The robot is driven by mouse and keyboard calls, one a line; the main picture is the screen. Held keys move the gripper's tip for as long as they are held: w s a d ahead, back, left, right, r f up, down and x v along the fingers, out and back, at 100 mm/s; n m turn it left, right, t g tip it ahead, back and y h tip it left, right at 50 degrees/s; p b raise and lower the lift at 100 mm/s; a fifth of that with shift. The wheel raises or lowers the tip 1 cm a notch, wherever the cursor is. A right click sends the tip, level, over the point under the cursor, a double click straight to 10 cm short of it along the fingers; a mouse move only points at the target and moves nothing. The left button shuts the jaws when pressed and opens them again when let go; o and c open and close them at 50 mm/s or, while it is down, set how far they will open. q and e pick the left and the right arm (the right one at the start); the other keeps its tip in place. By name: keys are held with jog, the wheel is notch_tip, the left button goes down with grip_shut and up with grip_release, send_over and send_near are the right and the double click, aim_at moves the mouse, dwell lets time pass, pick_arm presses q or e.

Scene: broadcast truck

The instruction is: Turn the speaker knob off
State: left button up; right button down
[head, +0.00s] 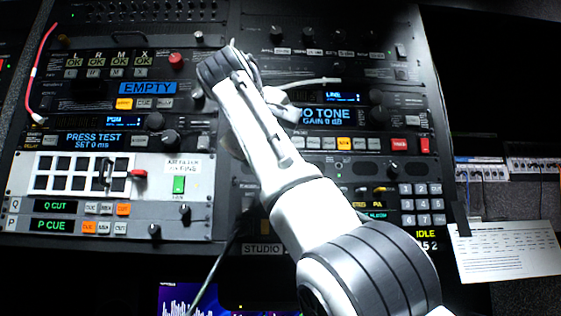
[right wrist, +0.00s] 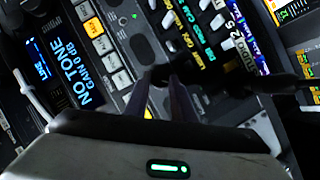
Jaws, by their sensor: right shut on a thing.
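My right arm reaches in from the lower right in the head view and covers the middle of the rack; its gripper tips are hidden there. In the right wrist view my right gripper (right wrist: 166,88) is shut, with its two narrow dark fingers on a small dark knob (right wrist: 158,72), which appears to be the speaker knob. The knob is mostly hidden by the fingertips, and I cannot read its label or setting. It sits on the panel below the NO TONE unit, whose display (right wrist: 73,58) also shows in the head view (head: 326,116). My left gripper is not in view.
A white cable (head: 308,82) sticks out above the NO TONE display. A red cable (head: 37,75) hangs at left. A paper sheet (head: 508,250) is at lower right.

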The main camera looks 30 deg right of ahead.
jog(key=shift+f+n, duration=0.2)
jog(key=shift+n, duration=0.1)
dwell(0.4)
jog(key=c, duration=1.5)
grip_release()
jog(key=shift+r, duration=0.1)
jog(key=v, duration=1)
jog(key=shift+a, duration=0.1)
